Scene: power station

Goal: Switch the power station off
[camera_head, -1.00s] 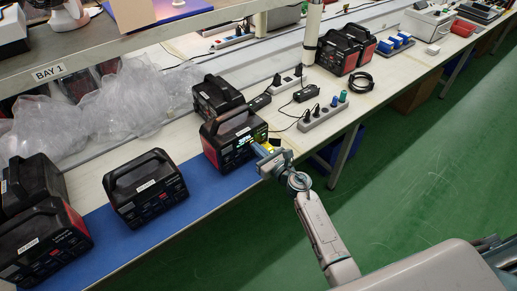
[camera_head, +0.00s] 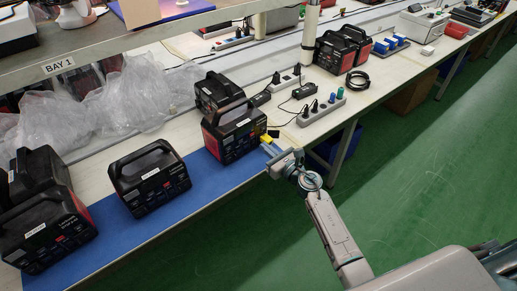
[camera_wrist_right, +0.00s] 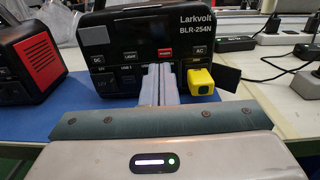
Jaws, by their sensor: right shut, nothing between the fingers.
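The power station (camera_head: 228,142) is a black box with a carry handle, on the blue mat near the bench edge. In the right wrist view its front panel (camera_wrist_right: 125,38) reads Larkvolt BLR-254N. Its display is dark. A red button (camera_wrist_right: 165,52) sits mid-panel, between buttons marked LIGHT and AC. My right gripper (camera_head: 268,149) is shut and empty in front of the panel. In the wrist view its fingertips (camera_wrist_right: 159,68) are just below the red button; I cannot tell whether they touch the panel. A yellow plug (camera_wrist_right: 200,82) is right of the fingers. My left gripper is not in view.
More power stations stand left (camera_head: 149,178) and behind (camera_head: 216,93). A grey power strip (camera_head: 322,108) with plugs and cables lies to the right. Clear plastic wrap (camera_head: 120,100) lies at the back left. A shelf edge marked BAY 1 (camera_head: 150,42) crosses above.

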